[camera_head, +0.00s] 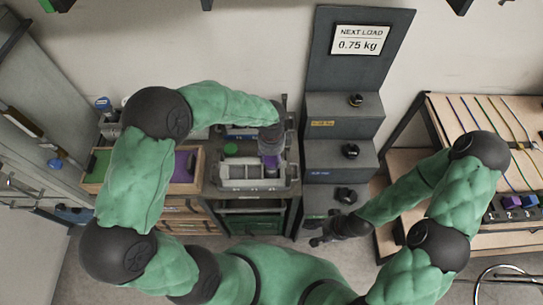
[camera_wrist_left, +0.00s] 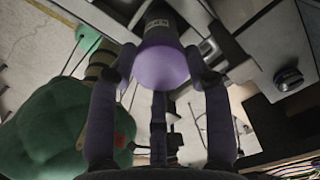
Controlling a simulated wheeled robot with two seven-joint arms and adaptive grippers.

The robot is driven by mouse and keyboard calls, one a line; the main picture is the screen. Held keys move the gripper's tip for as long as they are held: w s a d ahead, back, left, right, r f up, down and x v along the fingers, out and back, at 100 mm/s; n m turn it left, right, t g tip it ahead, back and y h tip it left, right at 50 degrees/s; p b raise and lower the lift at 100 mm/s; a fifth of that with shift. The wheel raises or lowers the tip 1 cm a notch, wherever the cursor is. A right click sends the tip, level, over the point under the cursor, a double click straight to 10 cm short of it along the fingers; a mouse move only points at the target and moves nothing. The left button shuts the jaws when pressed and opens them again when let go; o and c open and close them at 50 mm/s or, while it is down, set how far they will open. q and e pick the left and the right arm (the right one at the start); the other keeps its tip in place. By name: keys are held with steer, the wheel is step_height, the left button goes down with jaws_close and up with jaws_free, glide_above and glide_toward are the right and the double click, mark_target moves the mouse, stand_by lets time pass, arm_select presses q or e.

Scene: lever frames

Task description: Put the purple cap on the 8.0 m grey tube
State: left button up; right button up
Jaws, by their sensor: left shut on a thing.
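My left gripper (camera_head: 270,155) points down over the grey divided rack (camera_head: 238,184) and is shut on the purple cap (camera_wrist_left: 162,68). In the left wrist view its fingers surround the cap, whose rounded end faces the camera. A grey tube with a dark label (camera_wrist_left: 158,22) lies in line just beyond the cap. I cannot tell whether the cap is seated on it or only close, and the tube's length marking is not readable. My right gripper (camera_head: 314,229) is empty, its fingers apart, beside the lowest step of the grey stand.
A grey stepped stand (camera_head: 340,105) with dark knobs is right of the rack. A green cap (camera_head: 231,149) is behind the rack's compartments. Wooden trays lined green (camera_head: 100,166) and purple (camera_head: 184,166) are at left. A board with coloured cords (camera_head: 490,120) is at right.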

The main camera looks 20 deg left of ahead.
arm_select(q)
steer(key=o, duration=0.9)
steer(key=shift+r, duration=0.1)
step_height(320, 180, up, 12)
stand_by(0.4)
